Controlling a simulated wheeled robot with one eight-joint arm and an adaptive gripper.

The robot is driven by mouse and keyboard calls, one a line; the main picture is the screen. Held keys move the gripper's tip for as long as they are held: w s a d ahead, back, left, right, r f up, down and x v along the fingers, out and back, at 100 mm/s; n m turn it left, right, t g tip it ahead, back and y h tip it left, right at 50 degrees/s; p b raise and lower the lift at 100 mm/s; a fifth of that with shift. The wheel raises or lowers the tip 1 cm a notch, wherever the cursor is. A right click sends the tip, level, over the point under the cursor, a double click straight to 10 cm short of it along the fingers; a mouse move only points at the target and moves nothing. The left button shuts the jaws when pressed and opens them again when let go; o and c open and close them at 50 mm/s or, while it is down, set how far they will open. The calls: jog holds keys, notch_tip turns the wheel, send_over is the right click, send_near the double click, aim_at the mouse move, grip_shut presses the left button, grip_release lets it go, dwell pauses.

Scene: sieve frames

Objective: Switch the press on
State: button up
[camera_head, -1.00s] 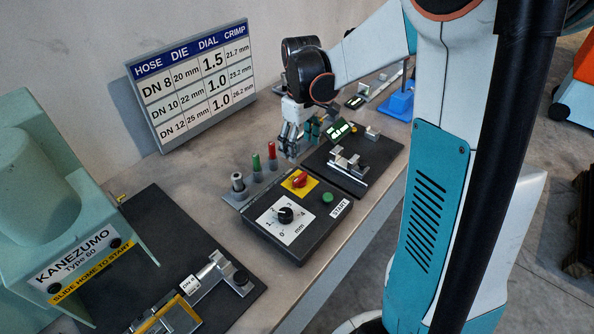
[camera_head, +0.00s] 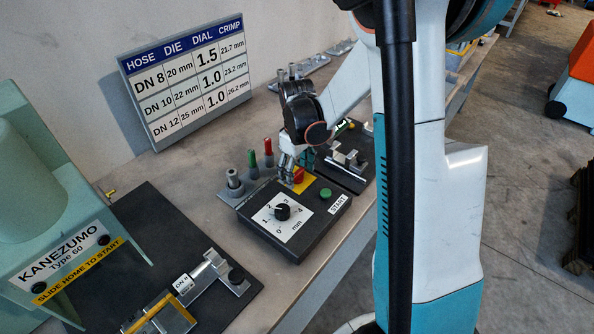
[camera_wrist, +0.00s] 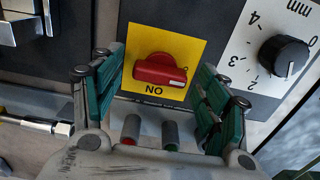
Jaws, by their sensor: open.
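The press control box (camera_head: 295,237) lies on the bench. Its red rotary switch (camera_head: 299,176) sits on a yellow plate (camera_head: 311,187), partly hidden by my gripper (camera_head: 290,174) in the head view. In the wrist view the red switch (camera_wrist: 160,68) lies crosswise, with a pale mark at its right end. Its label appears upside down, reading "NO". My gripper (camera_wrist: 162,66) is open, with its teal fingers on the left and right of the switch. I cannot tell whether they touch it. The press (camera_head: 40,200) stands at the left.
The box also carries a black dial (camera_head: 282,211) and a green START button (camera_head: 325,193). Upright red (camera_head: 267,146), green (camera_head: 252,158) and metal (camera_head: 233,178) pegs stand behind it. A gauge fixture (camera_head: 350,158) lies to the right. A chart (camera_head: 190,80) stands at the back.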

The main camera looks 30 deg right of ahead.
jog(key=c, duration=1.1)
jog(key=shift+o, duration=0.2)
jog(key=m+b, duration=0.1)
jog(key=m, duration=0.3)
jog(key=shift+m, duration=0.3)
jog(key=m, duration=0.4)
jog(key=shift+m+b, duration=0.3)
jog(key=shift+b, duration=0.05)
jog(key=m, duration=0.4)
jog(key=shift+m, duration=0.3)
jog(key=shift+m+b, duration=0.4)
jog(key=shift+m, duration=1.7)
